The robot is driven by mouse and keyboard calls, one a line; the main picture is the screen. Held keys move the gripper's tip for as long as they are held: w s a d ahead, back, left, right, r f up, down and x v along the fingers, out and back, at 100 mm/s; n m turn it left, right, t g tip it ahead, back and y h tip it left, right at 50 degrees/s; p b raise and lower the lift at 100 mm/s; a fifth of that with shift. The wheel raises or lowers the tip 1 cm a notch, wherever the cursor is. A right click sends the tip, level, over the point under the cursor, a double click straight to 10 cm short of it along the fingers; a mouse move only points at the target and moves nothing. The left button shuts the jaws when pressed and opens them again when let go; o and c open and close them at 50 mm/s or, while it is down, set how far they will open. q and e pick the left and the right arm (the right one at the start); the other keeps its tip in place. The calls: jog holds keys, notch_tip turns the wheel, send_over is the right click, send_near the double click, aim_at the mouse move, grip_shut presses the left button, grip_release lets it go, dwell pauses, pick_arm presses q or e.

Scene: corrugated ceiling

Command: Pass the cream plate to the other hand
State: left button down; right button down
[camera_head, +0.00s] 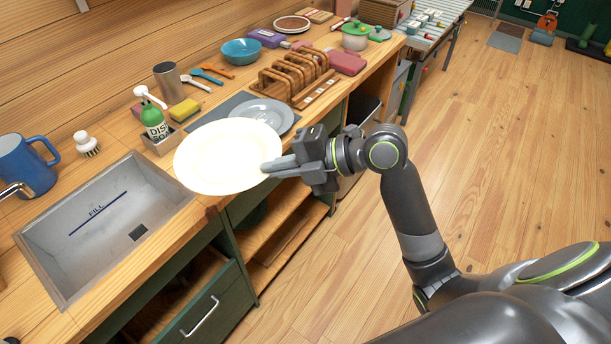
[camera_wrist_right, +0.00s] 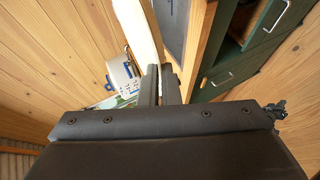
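The cream plate (camera_head: 228,157) is a pale round plate held up in front of the counter, over the right end of the sink and the counter edge. My right gripper (camera_head: 272,166) is shut on its right rim, its fingers reaching in from the right. In the right wrist view the plate (camera_wrist_right: 136,30) shows nearly edge-on as a pale strip running up from the closed fingers (camera_wrist_right: 160,80). My left gripper does not show in the head view. A small dark part at the right of the wrist view is too unclear to name.
Below the plate are the grey sink (camera_head: 100,235) and counter edge. Behind it stand a soap bottle (camera_head: 153,120), a grey plate (camera_head: 266,112) and a wooden rack (camera_head: 295,78). A blue mug (camera_head: 25,165) stands left. The floor at right is clear.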

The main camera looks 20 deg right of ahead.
jog(key=n+g, duration=0.1)
send_near(182, 150)
jog(key=s, duration=0.3)
jog(key=shift+a+r+y, duration=0.1)
jog(key=shift+a+y, duration=0.2)
jog(key=shift+a, duration=0.05)
jog(key=shift+w+a+f+n+g+y, duration=0.2)
jog(key=shift+w+a+f+n+g, duration=0.7)
jog(key=shift+w+a+g, duration=0.4)
jog(key=shift+w+a+f+n+g+y, duration=0.2)
jog(key=shift+w+a+f+n+g, duration=0.65)
jog(key=shift+a, duration=0.6)
jog(key=shift+w+a+f+n+g+y, duration=0.2)
jog(key=shift+w+a+f+n+g, duration=0.5)
jog(key=shift+w+a+n+g, duration=0.6)
